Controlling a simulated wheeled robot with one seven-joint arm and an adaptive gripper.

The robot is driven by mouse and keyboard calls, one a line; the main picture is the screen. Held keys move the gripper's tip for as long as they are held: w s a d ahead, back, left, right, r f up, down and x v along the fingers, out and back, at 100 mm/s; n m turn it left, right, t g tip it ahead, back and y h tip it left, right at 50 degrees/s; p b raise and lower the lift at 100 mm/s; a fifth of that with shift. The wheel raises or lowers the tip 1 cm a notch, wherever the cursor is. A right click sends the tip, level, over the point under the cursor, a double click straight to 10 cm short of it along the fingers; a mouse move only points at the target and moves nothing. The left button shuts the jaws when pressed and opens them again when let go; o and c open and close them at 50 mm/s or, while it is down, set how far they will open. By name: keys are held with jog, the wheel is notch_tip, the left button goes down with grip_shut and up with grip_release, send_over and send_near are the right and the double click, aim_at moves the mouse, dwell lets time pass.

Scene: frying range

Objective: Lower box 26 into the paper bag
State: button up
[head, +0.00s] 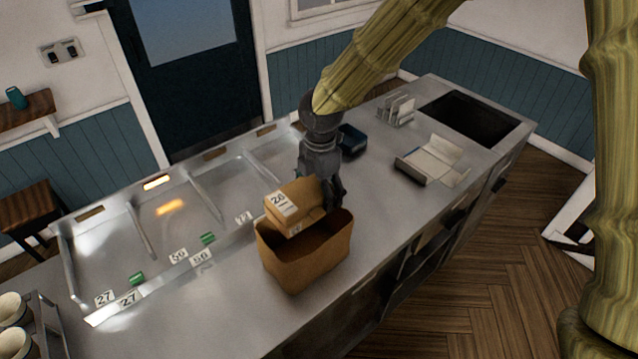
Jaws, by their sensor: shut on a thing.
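Box 26 (296,203) is a brown carton with a white label reading 26 on its top. My gripper (328,195) is shut on it at its right side and holds it over the back left part of the paper bag's opening. The brown paper bag (290,267) stands upright and open on the steel counter. The lower part of the box is partly hidden behind the bag's rim, so I cannot tell how deep it reaches. The fingertips are partly hidden by the box and the bag.
The steel counter (390,240) is clear to the right of the bag. Behind the bag are divided bays (215,180) with number labels and green pieces. An opened carton (433,160), a small rack (397,109) and a dark sink (470,117) lie toward the right end. Cups (12,310) stand at left.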

jog(key=shift+w+f, duration=0.2)
jog(key=shift+f, duration=0.45)
jog(key=shift+s+f+b, duration=0.1)
jog(key=shift+f+b, duration=0.2)
jog(key=shift+b, duration=0.05)
jog(key=shift+s+f+b, duration=0.45)
jog(key=shift+s+f, duration=0.15)
jog(key=shift+s, duration=0.25)
jog(key=shift+w+f+b, duration=0.15)
jog(key=shift+w+f, duration=0.1)
jog(key=shift+f, duration=0.3)
jog(key=shift+w+f+b, duration=0.15)
jog(key=shift+w+f, duration=0.05)
jog(key=shift+f, duration=0.3)
jog(key=shift+f, duration=0.1)
jog(key=o, duration=1.4)
jog(key=shift+c, duration=0.2)
